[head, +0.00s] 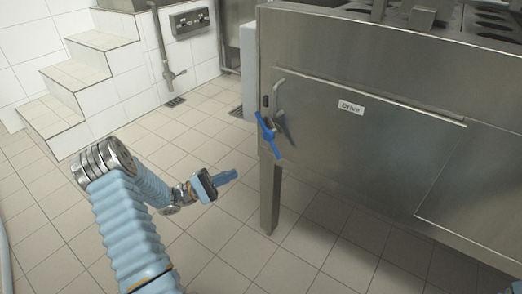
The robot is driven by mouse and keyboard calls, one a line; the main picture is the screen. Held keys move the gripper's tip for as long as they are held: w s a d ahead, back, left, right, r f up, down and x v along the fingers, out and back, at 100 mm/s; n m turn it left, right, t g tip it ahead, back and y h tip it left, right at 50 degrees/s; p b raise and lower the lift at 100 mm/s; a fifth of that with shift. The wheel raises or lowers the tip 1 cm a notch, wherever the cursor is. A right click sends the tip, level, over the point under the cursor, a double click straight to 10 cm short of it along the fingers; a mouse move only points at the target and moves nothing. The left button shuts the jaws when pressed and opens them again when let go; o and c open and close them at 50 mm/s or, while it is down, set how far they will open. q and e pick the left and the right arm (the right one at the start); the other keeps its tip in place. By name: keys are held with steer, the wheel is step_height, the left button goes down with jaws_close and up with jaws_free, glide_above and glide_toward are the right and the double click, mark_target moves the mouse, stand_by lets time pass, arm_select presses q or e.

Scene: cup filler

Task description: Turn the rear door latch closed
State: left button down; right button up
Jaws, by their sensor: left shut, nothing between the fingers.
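The door latch (268,136) is a blue handle at the left edge of a steel machine door (360,130). It stands tilted, its upper end to the left and its lower end to the right. The door carries a white label reading "Drive" and looks flush with the panel around it. My left gripper (229,176) is shut and empty. It is in front of the floor, to the left of and a little lower than the latch, apart from it. My right gripper is not in view.
A curved metal handle (278,97) sits just above the latch. A machine leg (270,196) stands below it. Tiled steps (75,75) and a wall control box (189,22) are at the back left. The tiled floor around my left arm is clear.

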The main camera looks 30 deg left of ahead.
arm_select(q)
steer(key=shift+a+r+t, duration=0.3)
steer(key=shift+a+r, duration=0.2)
steer(key=shift+a, duration=0.4)
steer(key=s+d+r+p+x, duration=0.1)
steer(key=s+x, duration=0.1)
steer(key=x, duration=1.1)
steer(key=shift+d, duration=0.3)
